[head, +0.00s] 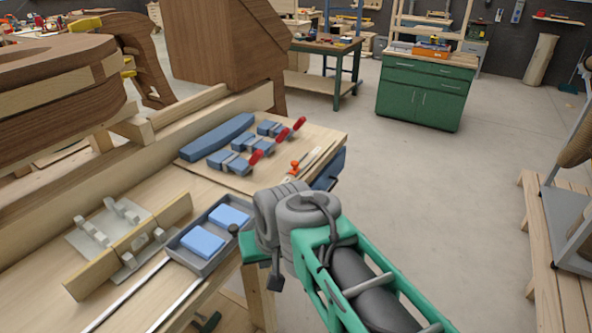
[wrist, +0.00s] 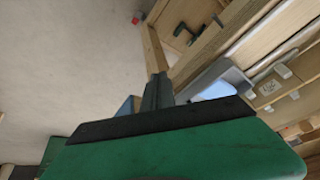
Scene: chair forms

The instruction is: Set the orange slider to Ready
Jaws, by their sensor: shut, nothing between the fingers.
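The orange slider (head: 295,167) is a small knob on a pale, narrow track (head: 305,163) near the right edge of a wooden board. It stands near the track's front end in the head view. No lettering along the track is readable, so I cannot tell which mark it is at. My gripper (head: 234,230) is mostly hidden by my wrist in the head view, above the right side of the blue-grey tray, apart from the slider and in front of it. In the wrist view my gripper (wrist: 158,82) shows dark fingers close together and empty. The slider is not seen there.
A tray (head: 182,250) with blue blocks and a grey metal fixture (head: 112,225) are on the bench. Open floor (head: 430,200) lies to the right.

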